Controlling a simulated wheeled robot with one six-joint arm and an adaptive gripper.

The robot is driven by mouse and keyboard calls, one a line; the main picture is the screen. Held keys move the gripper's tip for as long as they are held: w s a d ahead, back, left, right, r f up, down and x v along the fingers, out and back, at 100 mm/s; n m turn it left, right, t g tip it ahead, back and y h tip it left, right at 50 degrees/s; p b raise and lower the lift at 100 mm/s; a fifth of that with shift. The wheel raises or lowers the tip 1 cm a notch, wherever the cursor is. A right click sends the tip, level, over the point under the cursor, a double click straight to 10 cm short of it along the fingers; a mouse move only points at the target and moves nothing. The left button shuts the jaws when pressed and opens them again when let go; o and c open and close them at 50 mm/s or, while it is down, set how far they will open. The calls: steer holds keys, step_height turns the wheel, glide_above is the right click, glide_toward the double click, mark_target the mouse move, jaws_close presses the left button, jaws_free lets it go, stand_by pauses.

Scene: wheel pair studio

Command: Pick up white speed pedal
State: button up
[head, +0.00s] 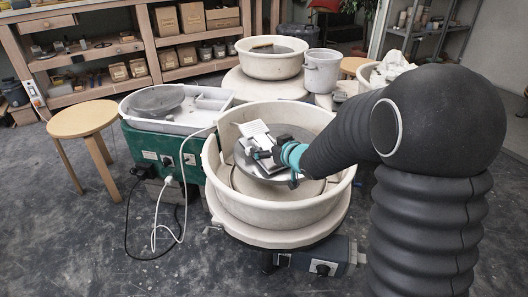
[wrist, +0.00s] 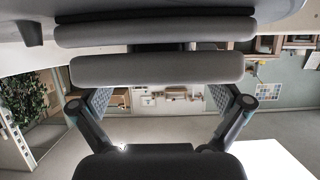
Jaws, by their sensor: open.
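A white slab-like piece (head: 254,131), which looks like the white speed pedal, sits tilted inside the cream basin of the front pottery wheel, over the grey wheel head (head: 246,166). My gripper (head: 263,153) reaches into this basin from the right, close beside the white piece. Contact between them cannot be told. In the wrist view my gripper (wrist: 160,100) has its two fingers spread wide, with no object seen held between them. A plain white surface shows at that view's lower right (wrist: 282,158); I cannot tell what it is.
The cream basin's wall (head: 285,213) surrounds my gripper. A green wheel with a white tray (head: 205,104) stands left, beside a wooden stool (head: 82,119). Another basin (head: 262,66) and a bucket (head: 322,73) stand behind. Cables lie on the floor. Open floor shows at lower left.

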steer(key=c, duration=1.2)
steer(key=shift+c, duration=1.4)
steer(key=shift+r, duration=0.15)
